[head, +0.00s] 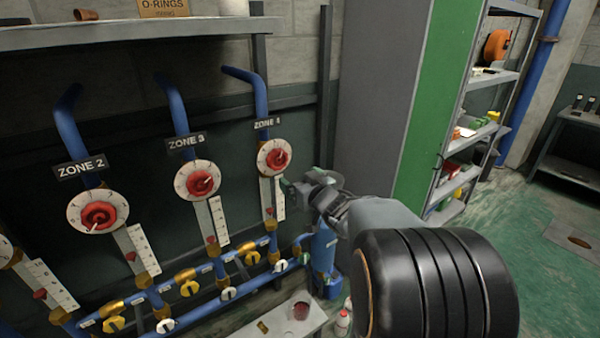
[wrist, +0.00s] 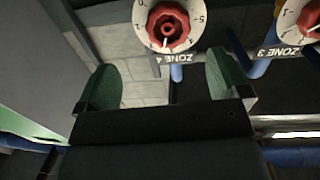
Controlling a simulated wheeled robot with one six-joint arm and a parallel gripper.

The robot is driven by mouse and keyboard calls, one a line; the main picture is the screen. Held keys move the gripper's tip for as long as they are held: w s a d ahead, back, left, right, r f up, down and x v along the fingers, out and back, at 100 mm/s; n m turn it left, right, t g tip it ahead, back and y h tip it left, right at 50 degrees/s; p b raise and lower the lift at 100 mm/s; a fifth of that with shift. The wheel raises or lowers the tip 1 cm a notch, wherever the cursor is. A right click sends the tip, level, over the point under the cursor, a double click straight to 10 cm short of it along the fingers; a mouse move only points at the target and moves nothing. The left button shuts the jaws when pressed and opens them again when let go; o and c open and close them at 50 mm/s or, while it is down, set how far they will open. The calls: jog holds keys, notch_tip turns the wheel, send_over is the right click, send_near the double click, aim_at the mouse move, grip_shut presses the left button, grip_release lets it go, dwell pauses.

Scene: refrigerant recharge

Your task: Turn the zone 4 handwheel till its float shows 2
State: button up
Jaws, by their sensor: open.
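The zone 4 handwheel (head: 278,158) is red, on a round white dial below the ZONE 4 label (head: 267,123). It also shows upside down at the top of the wrist view (wrist: 168,28), its white mark toward the label. Below the dial stands a white float scale (head: 279,198) with a red float (head: 270,212) low beside it; its numbers are too small to read. My gripper (head: 287,188) is just below and right of the dial, apart from the wheel. In the wrist view its green-padded fingers (wrist: 165,80) are spread wide with nothing between them.
The zone 3 handwheel (head: 201,179) and zone 2 handwheel (head: 99,215) stand to the left on the same pipework. Blue pipes and yellow valves run below. A grey and green cabinet (head: 385,110) is at right. A low bench (head: 270,325) stands in front, holding a reddish cup (head: 300,311).

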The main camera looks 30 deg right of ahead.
aim_at(279, 161)
jog(key=shift+n+y, duration=0.4)
jog(key=shift+y, duration=0.4)
jog(key=w, duration=0.6)
jog(key=w+a, duration=0.1)
jog(key=w, duration=0.2)
jog(key=shift+w+a+r, duration=0.1)
jog(key=shift+r, duration=0.25)
jog(key=shift+w+t, duration=0.1)
jog(key=shift+t, duration=0.2)
jog(key=shift+c, duration=0.4)
jog(key=c, duration=0.8)
jog(key=shift+c, duration=0.2)
jog(key=shift+r+m+p, duration=0.1)
jog(key=shift+m+p, duration=0.3)
jog(key=shift+m, duration=0.2)
jog(key=shift+m+p, duration=0.65)
jog(key=shift+m, duration=0.15)
